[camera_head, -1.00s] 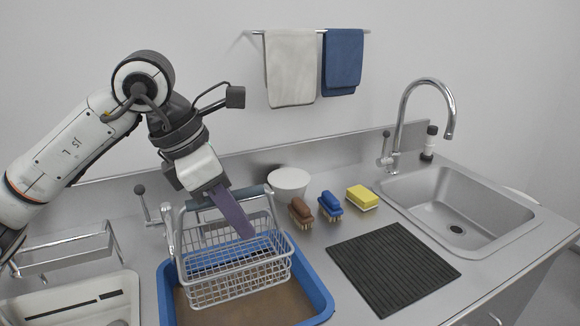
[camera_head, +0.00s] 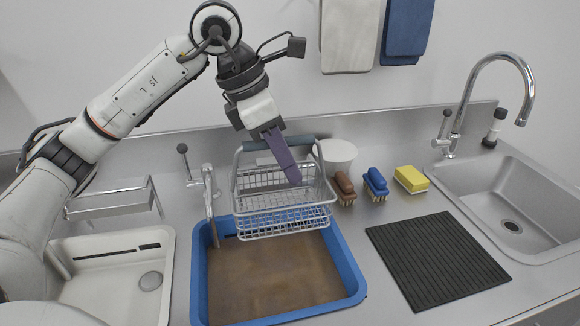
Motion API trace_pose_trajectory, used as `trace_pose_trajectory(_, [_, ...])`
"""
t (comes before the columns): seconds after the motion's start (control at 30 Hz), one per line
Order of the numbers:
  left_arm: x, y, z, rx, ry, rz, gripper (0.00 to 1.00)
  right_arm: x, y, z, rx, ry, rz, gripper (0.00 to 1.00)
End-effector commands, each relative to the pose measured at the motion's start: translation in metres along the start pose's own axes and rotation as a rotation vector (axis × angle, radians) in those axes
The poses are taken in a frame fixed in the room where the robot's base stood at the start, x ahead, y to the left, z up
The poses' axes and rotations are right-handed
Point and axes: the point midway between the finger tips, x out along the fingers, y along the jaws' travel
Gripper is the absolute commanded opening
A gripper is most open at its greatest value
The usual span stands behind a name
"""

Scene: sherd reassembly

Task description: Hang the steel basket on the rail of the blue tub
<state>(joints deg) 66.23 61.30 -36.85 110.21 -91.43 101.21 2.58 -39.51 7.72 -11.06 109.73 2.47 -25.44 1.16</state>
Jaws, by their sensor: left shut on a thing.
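The steel basket (camera_head: 285,222), a wire-mesh basket with a grey-blue handle bar, is in the middle of the view. My left gripper (camera_head: 284,157), with a purple finger, is shut on the basket at its handle and reaches down over its mesh. The basket looks upright and overlaps the back edge of the blue tub (camera_head: 354,270). It hides part of that edge, and I cannot tell whether it touches the tub. The tub holds brownish water. I cannot make out a separate rail on the tub. My right gripper is not in view.
A white bowl (camera_head: 340,152), brown brush (camera_head: 344,186), blue brush (camera_head: 375,183) and yellow sponge (camera_head: 411,179) stand right of the basket. A tap (camera_head: 208,190) stands close to its left. A black mat (camera_head: 437,262) and steel sink (camera_head: 509,199) lie right; a white basin (camera_head: 110,300) lies left.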

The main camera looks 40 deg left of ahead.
Motion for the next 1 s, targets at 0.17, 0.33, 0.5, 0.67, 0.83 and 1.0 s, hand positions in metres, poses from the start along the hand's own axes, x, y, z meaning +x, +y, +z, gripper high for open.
trace_pose_trajectory(0.17, [0.001,0.011,-0.001,-0.002,-0.001,0.0,0.0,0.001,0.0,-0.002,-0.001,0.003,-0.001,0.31])
trace_pose_trajectory(0.33, [0.003,0.021,-0.001,-0.002,-0.002,0.0,0.0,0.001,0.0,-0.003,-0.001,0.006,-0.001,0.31])
trace_pose_trajectory(0.5, [0.004,0.031,-0.002,-0.002,-0.001,0.0,0.0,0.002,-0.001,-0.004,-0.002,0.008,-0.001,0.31])
trace_pose_trajectory(0.67, [0.016,0.031,-0.007,0.001,-0.001,0.0,0.0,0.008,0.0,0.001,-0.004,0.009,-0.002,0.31])
trace_pose_trajectory(0.83, [0.024,0.031,-0.01,0.001,-0.001,0.001,0.0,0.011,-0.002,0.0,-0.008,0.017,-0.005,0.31])
trace_pose_trajectory(1.0, [0.03,0.031,-0.012,0.001,-0.001,0.001,0.0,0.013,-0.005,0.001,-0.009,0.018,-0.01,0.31])
